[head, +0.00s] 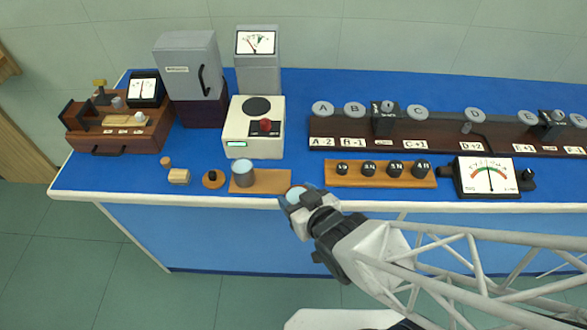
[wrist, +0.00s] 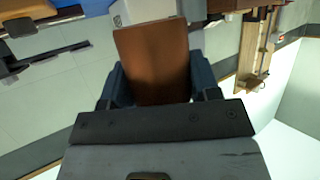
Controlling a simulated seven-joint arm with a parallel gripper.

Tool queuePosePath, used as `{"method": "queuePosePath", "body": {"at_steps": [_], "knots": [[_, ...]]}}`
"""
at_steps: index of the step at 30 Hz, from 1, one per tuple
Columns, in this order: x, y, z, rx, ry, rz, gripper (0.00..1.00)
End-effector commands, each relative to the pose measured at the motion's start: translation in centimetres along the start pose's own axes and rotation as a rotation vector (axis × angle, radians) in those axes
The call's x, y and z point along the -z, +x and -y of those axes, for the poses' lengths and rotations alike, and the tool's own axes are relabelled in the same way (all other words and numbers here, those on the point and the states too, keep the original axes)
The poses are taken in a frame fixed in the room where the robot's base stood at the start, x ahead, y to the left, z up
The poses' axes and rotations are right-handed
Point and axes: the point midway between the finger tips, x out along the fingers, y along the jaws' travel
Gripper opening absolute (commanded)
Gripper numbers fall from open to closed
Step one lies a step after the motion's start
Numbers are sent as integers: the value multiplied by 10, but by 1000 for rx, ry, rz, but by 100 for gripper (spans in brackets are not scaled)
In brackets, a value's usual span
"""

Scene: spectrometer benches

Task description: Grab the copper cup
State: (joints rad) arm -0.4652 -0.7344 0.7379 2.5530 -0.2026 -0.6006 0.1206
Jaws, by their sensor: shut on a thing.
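The copper cup (wrist: 152,62) is between the two dark blue fingers of my gripper (wrist: 160,84) in the wrist view. It shows as a brown, copper-coloured wall, with a finger against each side. In the head view my gripper (head: 298,200) is at the front edge of the blue bench, just right of the wooden board. The cup's round, pale blue top (head: 295,191) shows there at the fingertips, and its lower part is hidden by the gripper. A gap between the cup and the bench cannot be made out.
A grey cup (head: 243,173) stands on the left part of the wooden board (head: 275,181); the board's right part is bare. A weight rack (head: 349,182) and a meter (head: 487,177) stand to the right. A white instrument (head: 240,134) stands behind. The floor in front is clear.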

Motion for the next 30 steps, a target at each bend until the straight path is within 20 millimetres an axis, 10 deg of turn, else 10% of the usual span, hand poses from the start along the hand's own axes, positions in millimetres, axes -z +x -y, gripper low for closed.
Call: {"method": "queuePosePath", "body": {"at_steps": [30], "knots": [[-10,-30,3,0,-1,0,27]]}}
